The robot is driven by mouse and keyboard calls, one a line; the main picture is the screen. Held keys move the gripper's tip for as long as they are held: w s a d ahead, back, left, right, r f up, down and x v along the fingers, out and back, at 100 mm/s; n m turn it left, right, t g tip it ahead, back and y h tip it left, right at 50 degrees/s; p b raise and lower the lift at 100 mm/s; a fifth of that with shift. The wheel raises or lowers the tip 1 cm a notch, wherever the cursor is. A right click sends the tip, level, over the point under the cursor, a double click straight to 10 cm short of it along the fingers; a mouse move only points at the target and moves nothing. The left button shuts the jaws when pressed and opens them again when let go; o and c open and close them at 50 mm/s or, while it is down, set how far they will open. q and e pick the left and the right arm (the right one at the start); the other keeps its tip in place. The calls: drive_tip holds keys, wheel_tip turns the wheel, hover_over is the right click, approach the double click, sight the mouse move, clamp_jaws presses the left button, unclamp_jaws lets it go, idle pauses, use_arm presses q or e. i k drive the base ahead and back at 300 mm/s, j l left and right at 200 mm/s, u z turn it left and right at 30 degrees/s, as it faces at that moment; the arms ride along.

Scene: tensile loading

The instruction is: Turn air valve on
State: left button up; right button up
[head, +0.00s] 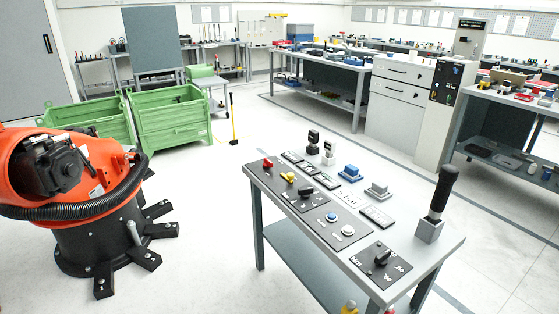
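A grey control table (450,240) stands at the lower right with dark panels on its top. A black rotary knob (383,257) sits on the separate near panel, with small white lettering around it that I cannot read clearly. Farther along are a red knob (267,163), a yellow knob (289,177) and a black knob (305,190). A blue button (331,216) and a white button (348,230) follow. I cannot tell which control is the air valve. Small yellow and red parts (350,307) show low at the bottom edge, cut off. Neither of my grippers is in view.
A black-handled lever (436,203) stands upright at the table's right end. An orange robot arm (75,175) on a black footed base stands at the left. Green bins (170,118) and workbenches (320,63) are behind. The floor between arm and table is clear.

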sight(267, 163)
drive_tip(key=i+j+z, duration=0.2)
drive_tip(key=z, duration=0.2)
drive_tip(key=i+j+z, duration=0.25)
drive_tip(key=z, duration=0.2)
drive_tip(key=i+j+z, duration=0.1)
drive_tip(key=j, duration=0.25)
drive_tip(key=i+j, duration=0.25)
drive_tip(key=j, duration=0.15)
drive_tip(key=i+j+z, duration=0.15)
drive_tip(key=j, duration=0.25)
drive_tip(key=i+j+z, duration=0.1)
drive_tip(key=j, duration=0.3)
drive_tip(key=i+j, duration=0.25)
drive_tip(key=j, duration=0.15)
drive_tip(key=i+j+z, duration=0.15)
drive_tip(key=j, duration=0.25)
